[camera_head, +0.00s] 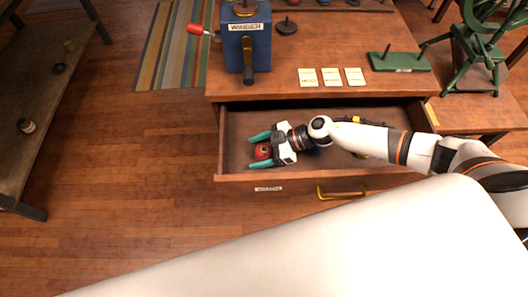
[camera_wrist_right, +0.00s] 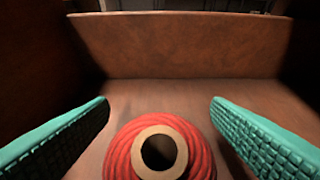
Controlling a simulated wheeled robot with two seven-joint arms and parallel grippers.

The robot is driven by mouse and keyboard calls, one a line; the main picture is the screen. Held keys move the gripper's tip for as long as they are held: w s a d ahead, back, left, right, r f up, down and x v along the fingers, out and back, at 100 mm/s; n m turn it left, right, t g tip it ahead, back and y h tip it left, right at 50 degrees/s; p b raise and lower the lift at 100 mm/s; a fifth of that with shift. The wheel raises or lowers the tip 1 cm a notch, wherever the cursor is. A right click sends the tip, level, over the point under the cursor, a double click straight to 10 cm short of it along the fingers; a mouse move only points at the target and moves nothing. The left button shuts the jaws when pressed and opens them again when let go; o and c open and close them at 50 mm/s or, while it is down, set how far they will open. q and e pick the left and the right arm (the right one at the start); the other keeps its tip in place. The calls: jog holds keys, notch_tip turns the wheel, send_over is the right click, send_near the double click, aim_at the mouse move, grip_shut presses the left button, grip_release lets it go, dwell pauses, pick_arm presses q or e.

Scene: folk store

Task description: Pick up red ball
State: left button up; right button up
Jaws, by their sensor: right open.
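A red ball (camera_head: 263,152) lies in the left part of an open drawer (camera_head: 290,176). In the right wrist view the red ball (camera_wrist_right: 200,150) looks like wound red yarn with a tan ring around a dark hole. My right gripper (camera_head: 265,150) reaches into the drawer from the right. Its teal fingers are spread, one on each side of the ball. In the right wrist view the fingers (camera_wrist_right: 160,135) stand apart from the ball, with gaps on both sides. My left gripper is not in view.
The drawer walls surround the gripper closely on the left. On the table (camera_head: 300,50) above are a blue winder (camera_head: 247,50), several cards (camera_head: 331,77) and a green stand (camera_head: 399,62). Other drawer contents are partly hidden by my arm.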

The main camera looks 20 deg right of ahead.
jog(key=c, duration=1)
